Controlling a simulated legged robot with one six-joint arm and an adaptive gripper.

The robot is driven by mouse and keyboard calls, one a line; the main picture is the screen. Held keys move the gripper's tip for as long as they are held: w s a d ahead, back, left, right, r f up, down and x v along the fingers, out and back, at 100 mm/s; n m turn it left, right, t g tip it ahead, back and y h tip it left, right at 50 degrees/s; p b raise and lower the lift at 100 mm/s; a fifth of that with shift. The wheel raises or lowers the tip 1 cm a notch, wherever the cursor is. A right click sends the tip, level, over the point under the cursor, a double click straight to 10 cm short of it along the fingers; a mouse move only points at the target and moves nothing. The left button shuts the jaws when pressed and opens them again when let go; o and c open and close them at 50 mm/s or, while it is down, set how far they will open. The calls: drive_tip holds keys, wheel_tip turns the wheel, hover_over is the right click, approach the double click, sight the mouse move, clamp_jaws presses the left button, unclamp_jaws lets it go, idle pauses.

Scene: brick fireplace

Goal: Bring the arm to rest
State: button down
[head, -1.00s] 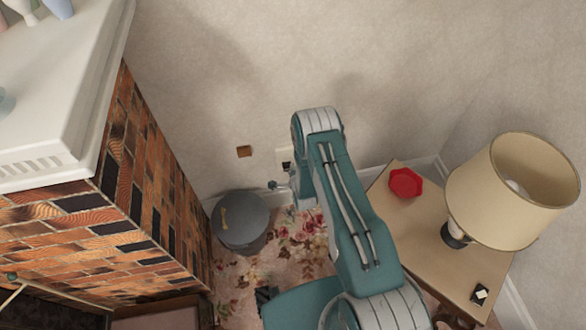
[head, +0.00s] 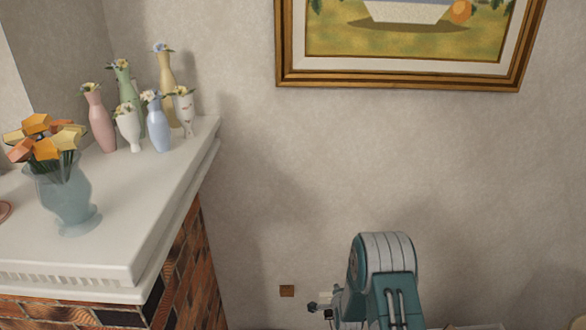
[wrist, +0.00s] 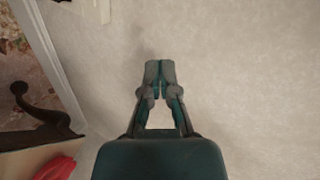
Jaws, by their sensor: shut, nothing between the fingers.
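My gripper (wrist: 160,72) shows in the wrist view with its two fingertips together and nothing between them. It points toward a bare, pale wall (wrist: 240,60), and I cannot tell how far off the wall is. In the head view my teal arm (head: 385,275) is folded at the lower right, with its elbow raised in front of the wall. The gripper itself does not show in the head view.
A white mantel (head: 110,215) over brick stands at left, holding several small vases (head: 130,120) and a blue vase of orange flowers (head: 65,195). A framed picture (head: 400,86) hangs above. The wrist view shows a red object (wrist: 55,168) on a wooden surface (wrist: 22,160) at lower left.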

drive_tip(key=s+r+n+g, duration=0.2)
drive_tip(key=s+r+n, duration=0.25)
drive_tip(key=r, duration=1.05)
drive_tip(key=s+r+n+g, duration=0.1)
drive_tip(key=s+r+n, duration=0.3)
drive_tip(key=r, duration=1.1)
drive_tip(key=s+r+n+g, duration=0.1)
drive_tip(key=s+r+n, duration=0.2)
drive_tip(key=s, duration=1.2)
drive_tip(key=s+r+n+g, duration=0.2)
drive_tip(key=s+r+n, duration=0.2)
drive_tip(key=s, duration=1.1)
wheel_tip(320, 180, up, 4)
drive_tip(key=shift+s+d+f, duration=0.2)
drive_tip(key=shift+f, duration=0.05)
